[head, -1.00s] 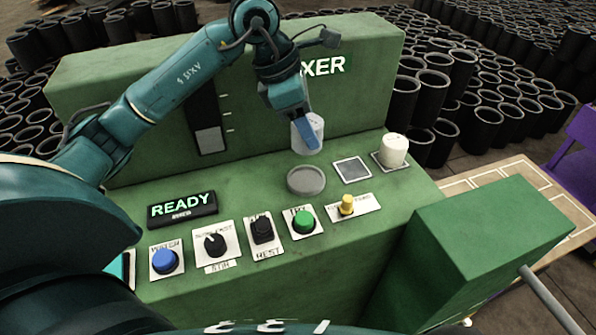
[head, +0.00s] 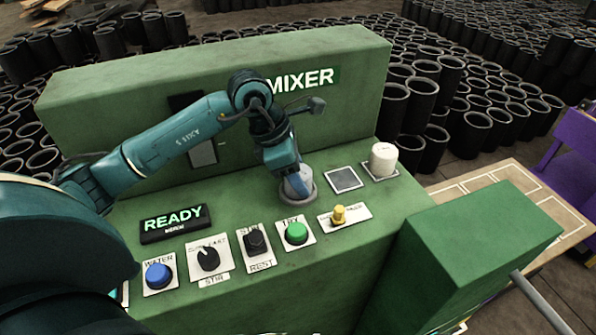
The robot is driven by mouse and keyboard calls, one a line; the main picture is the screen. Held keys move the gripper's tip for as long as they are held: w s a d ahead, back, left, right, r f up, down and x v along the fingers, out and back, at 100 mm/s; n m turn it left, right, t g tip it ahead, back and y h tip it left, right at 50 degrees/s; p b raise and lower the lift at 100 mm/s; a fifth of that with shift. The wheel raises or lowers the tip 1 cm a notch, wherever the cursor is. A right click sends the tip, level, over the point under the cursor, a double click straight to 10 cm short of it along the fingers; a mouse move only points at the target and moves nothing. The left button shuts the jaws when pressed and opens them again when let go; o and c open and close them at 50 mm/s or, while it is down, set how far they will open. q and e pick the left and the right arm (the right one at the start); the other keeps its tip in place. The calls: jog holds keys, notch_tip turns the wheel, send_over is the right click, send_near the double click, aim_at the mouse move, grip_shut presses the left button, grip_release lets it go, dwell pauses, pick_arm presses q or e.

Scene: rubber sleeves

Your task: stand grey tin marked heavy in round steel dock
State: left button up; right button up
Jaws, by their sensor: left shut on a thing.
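My left gripper (head: 292,186) is shut on the grey tin (head: 299,183), its blue fingers covering part of it. The tin looks upright and is at the round steel dock (head: 312,197) on the green console. The dock's rim shows around the tin's lower part. I cannot tell whether the tin's base touches the dock floor. No marking on the tin can be read. My right gripper is not in view.
A white tin (head: 383,158) stands on a square plate at the right, beside an empty square pad (head: 344,180). The blue button (head: 158,275), black knob (head: 208,259), green button (head: 296,233) and yellow knob (head: 339,214) line the front. Black rubber sleeves (head: 467,130) stand behind.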

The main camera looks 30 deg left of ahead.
pick_arm(q)
jog(key=o, duration=1.1)
jog(key=v, duration=1.2)
jog(key=shift+r, duration=0.2)
jog(key=shift+d, duration=0.15)
